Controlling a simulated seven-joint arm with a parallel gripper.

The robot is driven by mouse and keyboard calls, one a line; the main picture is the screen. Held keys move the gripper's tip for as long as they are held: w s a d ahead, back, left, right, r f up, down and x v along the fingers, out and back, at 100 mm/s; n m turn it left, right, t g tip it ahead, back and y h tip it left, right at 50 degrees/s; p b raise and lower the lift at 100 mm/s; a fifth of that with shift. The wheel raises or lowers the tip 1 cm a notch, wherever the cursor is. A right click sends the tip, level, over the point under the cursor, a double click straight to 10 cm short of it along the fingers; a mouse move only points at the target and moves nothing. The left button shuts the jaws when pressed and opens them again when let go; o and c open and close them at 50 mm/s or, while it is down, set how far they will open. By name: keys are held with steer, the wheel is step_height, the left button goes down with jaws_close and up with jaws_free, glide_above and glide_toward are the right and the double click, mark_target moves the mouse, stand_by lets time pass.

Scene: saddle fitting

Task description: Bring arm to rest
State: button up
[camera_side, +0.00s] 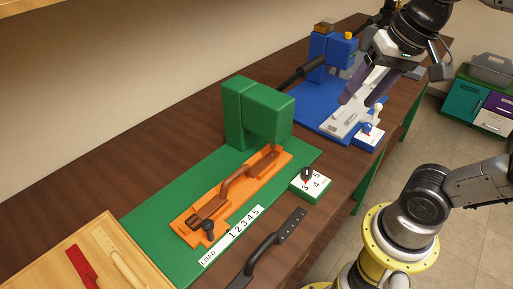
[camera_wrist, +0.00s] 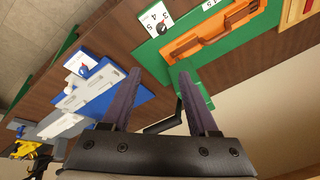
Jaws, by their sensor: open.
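My gripper (camera_side: 357,103) is raised at the upper right in the side view, its two dark fingers apart with nothing between them. It hangs over or near the blue station (camera_side: 312,108); the exact height is hard to tell. In the wrist view my gripper (camera_wrist: 159,72) also shows spread, empty fingers. The green station (camera_side: 265,117) stands left of it, with an orange fixture (camera_side: 240,207) on its base. A brown curved part (camera_side: 236,184) lies in the fixture. The orange fixture also shows in the wrist view (camera_wrist: 215,32).
A dial box (camera_side: 312,185) sits by the green base, another (camera_side: 368,136) by the blue one. A wooden tray (camera_side: 105,240) holds a red tool (camera_side: 82,268). Drawers (camera_side: 480,100) stand on the floor at right.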

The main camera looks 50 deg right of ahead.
step_height(320, 180, down, 7)
steer(key=s+n+t, duration=0.1)
steer(key=n, duration=0.6)
steer(key=shift+s+a+n, duration=0.25)
steer(key=shift+s+n, duration=0.1)
steer(key=shift+n, duration=0.05)
